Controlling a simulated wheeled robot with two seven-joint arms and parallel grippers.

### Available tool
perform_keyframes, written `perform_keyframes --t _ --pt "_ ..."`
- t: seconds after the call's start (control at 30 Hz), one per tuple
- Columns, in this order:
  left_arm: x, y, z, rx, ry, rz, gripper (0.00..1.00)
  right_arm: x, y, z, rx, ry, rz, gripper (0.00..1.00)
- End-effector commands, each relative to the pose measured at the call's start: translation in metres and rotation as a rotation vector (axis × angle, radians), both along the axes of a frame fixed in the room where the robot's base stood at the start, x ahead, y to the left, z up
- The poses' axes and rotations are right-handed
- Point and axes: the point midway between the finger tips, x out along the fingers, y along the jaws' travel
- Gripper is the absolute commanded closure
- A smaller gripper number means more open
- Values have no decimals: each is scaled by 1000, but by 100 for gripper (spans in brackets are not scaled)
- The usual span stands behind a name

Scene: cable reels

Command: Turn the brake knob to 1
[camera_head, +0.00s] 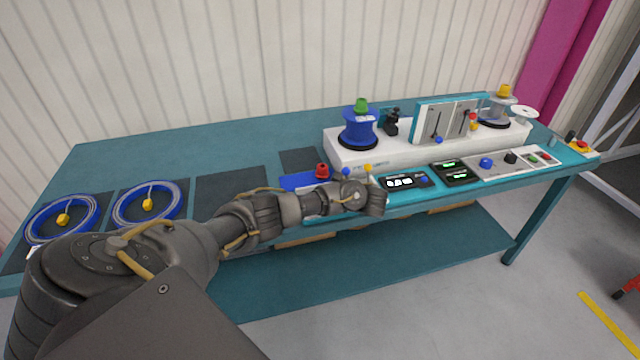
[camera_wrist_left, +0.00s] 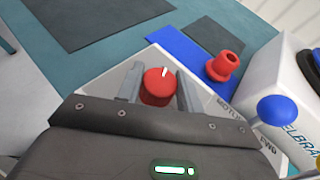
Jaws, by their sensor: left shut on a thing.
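The brake knob (camera_wrist_left: 156,88) is a red round knob with a white pointer line. In the left wrist view it stands on a pale panel (camera_wrist_left: 100,90), and its line points up and slightly right. My left gripper (camera_wrist_left: 160,84) has one finger on each side of the knob and is shut on it. In the head view my left arm reaches across the table's front edge to the panel, and the wrist (camera_head: 368,198) hides the knob. I cannot read any scale numbers around the knob. My right gripper is in neither view.
A red hollow cone (camera_wrist_left: 224,66) stands on a blue mat (camera_wrist_left: 184,52) close beside the fingers. A blue ball-topped lever (camera_wrist_left: 277,109) and a yellow one (camera_head: 368,168) rise nearby. A white machine housing (camera_head: 345,150) with a blue reel (camera_head: 361,126) stands behind.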

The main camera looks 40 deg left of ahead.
Motion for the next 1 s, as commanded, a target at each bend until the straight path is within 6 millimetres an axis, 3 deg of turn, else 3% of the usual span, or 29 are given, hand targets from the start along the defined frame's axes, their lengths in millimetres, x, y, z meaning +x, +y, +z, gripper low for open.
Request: perform_keyframes --t 0.23,0.8,0.83,1.0 --pt "1 -1 1 -1 -1 90 86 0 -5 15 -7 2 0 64" --pt "1 0 -1 -2 -2 120 86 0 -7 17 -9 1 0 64" --pt "1 0 -1 -2 -2 120 62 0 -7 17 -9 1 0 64" --pt "1 0 -1 -2 -1 120 42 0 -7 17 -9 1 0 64"
